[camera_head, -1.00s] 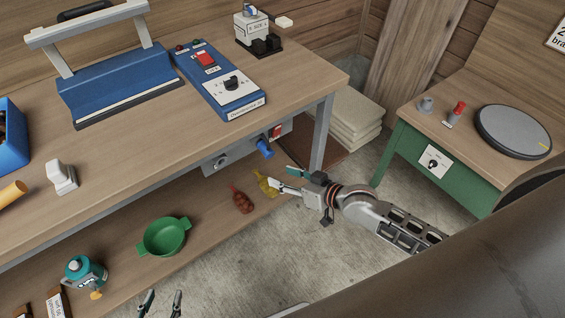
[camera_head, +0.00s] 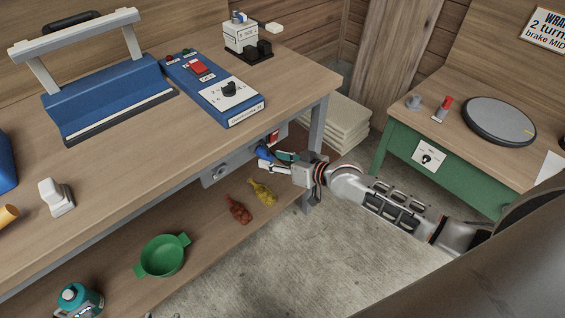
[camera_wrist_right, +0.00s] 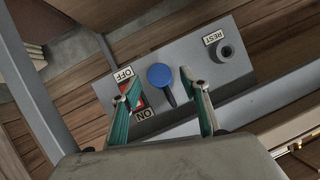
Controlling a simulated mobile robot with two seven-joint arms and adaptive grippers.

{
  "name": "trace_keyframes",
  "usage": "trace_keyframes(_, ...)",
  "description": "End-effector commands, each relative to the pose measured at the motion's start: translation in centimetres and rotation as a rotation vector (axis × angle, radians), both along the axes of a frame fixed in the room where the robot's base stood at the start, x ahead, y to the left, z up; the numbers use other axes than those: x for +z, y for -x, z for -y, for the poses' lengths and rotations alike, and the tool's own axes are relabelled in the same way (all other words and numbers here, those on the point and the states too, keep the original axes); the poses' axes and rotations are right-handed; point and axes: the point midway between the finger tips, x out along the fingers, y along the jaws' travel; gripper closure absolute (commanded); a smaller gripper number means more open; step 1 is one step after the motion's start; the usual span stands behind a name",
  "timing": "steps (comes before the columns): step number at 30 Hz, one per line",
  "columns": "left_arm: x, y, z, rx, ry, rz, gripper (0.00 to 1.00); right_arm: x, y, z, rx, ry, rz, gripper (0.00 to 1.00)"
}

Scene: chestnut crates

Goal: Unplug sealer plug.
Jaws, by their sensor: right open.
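The blue sealer plug (camera_head: 264,154) sits in the grey socket panel (camera_head: 218,174) on the front of the workbench. In the right wrist view the plug (camera_wrist_right: 160,75) shows as a round blue end with a dark cord or stem hanging down. My right gripper (camera_head: 272,160) is at the plug, its teal-lined fingers open. In the wrist view the fingers (camera_wrist_right: 165,105) stand either side of the plug, apart from it. The blue sealer (camera_head: 110,95) with a white handle is on the bench. My left gripper does not show.
The panel has a red ON/OFF switch (camera_wrist_right: 133,97) beside the plug and an empty REST hole (camera_wrist_right: 225,51). The bench leg (camera_head: 316,130) stands close to my right gripper. A green bowl (camera_head: 162,256) and net bags (camera_head: 238,209) lie on the lower shelf.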

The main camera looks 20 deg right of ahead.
Motion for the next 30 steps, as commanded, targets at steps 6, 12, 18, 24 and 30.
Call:
trace_keyframes(6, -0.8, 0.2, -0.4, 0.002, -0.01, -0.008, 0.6, -1.1, -1.9, -1.0, -0.001, -0.002, -0.002, 0.55)
trace_keyframes(12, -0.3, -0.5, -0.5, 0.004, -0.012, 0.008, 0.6, -1.0, -2.4, -1.3, 0.0, 0.0, 0.0, 0.55)
trace_keyframes(18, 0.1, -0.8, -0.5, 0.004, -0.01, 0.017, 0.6, -1.0, -2.3, -1.3, 0.0, 0.0, 0.001, 0.6)
trace_keyframes(24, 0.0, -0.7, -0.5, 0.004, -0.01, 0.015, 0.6, -1.0, -2.3, -1.3, 0.0, 0.0, 0.001, 0.98)
trace_keyframes(30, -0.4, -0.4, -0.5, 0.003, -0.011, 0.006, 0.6, -1.0, -2.4, -1.3, 0.0, 0.0, 0.001, 1.0)
